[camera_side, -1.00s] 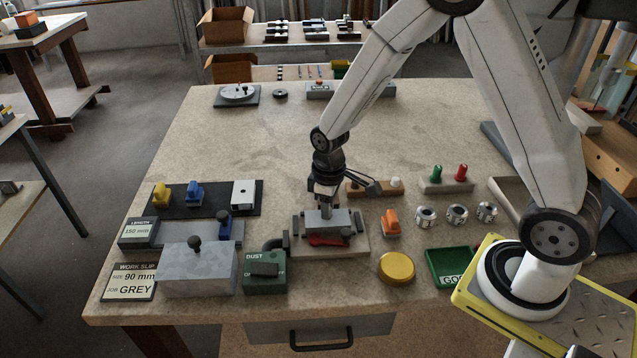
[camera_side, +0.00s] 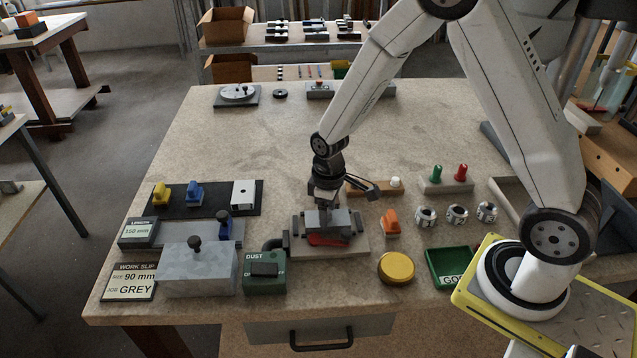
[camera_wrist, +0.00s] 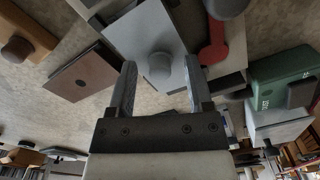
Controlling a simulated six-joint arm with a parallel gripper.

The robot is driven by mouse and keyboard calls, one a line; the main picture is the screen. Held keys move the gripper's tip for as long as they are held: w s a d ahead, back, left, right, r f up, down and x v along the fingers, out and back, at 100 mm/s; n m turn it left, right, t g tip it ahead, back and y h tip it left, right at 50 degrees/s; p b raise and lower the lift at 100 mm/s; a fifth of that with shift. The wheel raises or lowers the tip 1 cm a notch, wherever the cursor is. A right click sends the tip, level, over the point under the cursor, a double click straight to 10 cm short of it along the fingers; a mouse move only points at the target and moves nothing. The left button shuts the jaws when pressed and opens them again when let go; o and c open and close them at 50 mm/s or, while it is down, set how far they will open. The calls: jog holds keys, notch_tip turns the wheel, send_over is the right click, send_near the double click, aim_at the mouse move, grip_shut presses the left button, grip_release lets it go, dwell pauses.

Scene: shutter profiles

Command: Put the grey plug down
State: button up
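My gripper (camera_side: 326,207) is over the small clamp fixture at the front middle of the bench. In the wrist view its two fingers (camera_wrist: 160,68) are apart, with a visible gap on each side of a round grey knob (camera_wrist: 160,66). This knob looks like the grey plug, standing on a light grey block (camera_wrist: 140,32). The fingers do not appear to touch it. In the side view the gripper hides the knob, and the grey block (camera_side: 342,220) shows in the fixture. A red lever (camera_side: 328,240) lies at the block's front.
A green DUST box (camera_side: 265,285) and a grey box with a black knob (camera_side: 198,270) stand left of the fixture. An orange piece (camera_side: 391,222), metal rings (camera_side: 457,215) and a yellow disc (camera_side: 397,268) lie right. The bench behind (camera_side: 270,130) is mostly clear.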

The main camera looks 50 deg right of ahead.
jog(key=shift+r, duration=0.15)
notch_tip(320, 180, up, 13)
dwell(0.9)
jog(key=shift+d, duration=0.1)
dwell(0.4)
jog(key=s+f+m+t, duration=0.2)
jog(key=s+f+m, duration=0.1)
jog(key=s, duration=0.7)
jog(key=shift+s+f+m+t, duration=0.2)
jog(key=shift+m+t, duration=0.1)
jog(key=shift+m, duration=0.4)
